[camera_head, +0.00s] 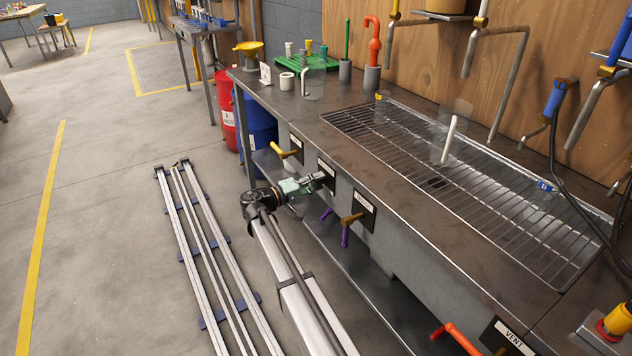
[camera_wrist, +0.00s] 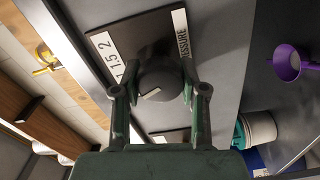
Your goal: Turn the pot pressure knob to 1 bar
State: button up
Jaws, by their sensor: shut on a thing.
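The dark round pressure knob (camera_wrist: 160,80) sits on a dark plate on the bench front, between the fingers of my gripper (camera_wrist: 159,72) in the wrist view. My gripper is shut on the knob. A pale pointer mark shows on the knob's near side. A white scale strip (camera_wrist: 103,52) shows "1.5" and "2"; a finger partly covers its lower figures, so I cannot tell the exact setting. A white label strip (camera_wrist: 182,38) reads "PRESSURE". In the head view my gripper (camera_head: 322,177) is at the middle plate (camera_head: 327,170), and the knob is hidden behind it.
The metal bench (camera_head: 300,112) holds a wire grid. Open floor lies left, with rails (camera_head: 205,255) on it.

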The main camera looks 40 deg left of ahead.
jog(key=shift+w, duration=0.1)
jog(key=o, duration=1.1)
jog(key=shift+o, duration=0.2)
jog(key=v, duration=1.2)
